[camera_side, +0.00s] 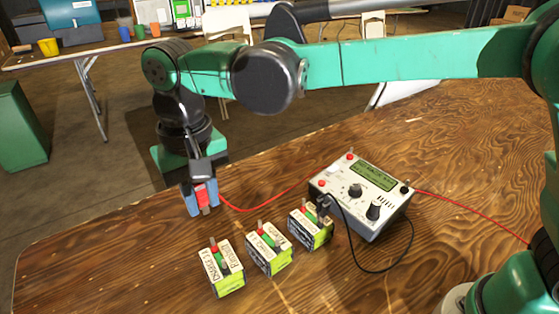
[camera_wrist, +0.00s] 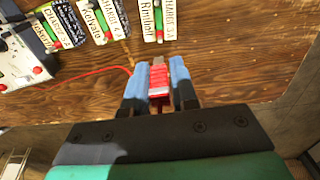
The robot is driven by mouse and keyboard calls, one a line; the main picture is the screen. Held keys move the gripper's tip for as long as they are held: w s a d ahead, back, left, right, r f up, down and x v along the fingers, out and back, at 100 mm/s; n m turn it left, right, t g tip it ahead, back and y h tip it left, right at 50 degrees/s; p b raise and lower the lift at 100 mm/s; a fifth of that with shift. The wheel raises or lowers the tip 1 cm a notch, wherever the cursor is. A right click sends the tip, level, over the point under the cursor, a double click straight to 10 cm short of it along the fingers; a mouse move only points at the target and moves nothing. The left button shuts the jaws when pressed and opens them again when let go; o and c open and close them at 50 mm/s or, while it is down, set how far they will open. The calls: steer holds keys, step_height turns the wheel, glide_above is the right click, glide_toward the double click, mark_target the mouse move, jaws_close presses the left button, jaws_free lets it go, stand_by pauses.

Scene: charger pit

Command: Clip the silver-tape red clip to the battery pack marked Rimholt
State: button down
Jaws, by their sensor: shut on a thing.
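My gripper (camera_wrist: 158,85) is shut on a red clip (camera_wrist: 158,78), held between its blue fingers. A pale band shows on the clip, and a grey tip points toward the packs. In the side view my gripper (camera_side: 203,195) holds the red clip (camera_side: 201,194) above the table's far left part, apart from every pack. The battery pack marked Rimholt (camera_wrist: 151,20) is at the top of the wrist view, ahead of the clip. It appears to be the front-left pack (camera_side: 220,272) in the side view, with a white label, a green strip and upright posts.
Two similar packs stand in a row, the middle one (camera_side: 268,255) and one (camera_side: 311,232) beside the charger (camera_side: 360,195). A black clip (camera_side: 323,206) is at the latter. A red lead (camera_side: 265,207) runs from charger to held clip. Another red lead (camera_side: 470,203) runs right.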

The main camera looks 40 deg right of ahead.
mark_target(212, 239)
steer(key=shift+f, duration=0.1)
steer(key=shift+f, duration=3.4)
steer(key=shift+f, duration=0.25)
steer(key=c, duration=0.6)
jaws_free()
steer(key=shift+o, duration=0.9)
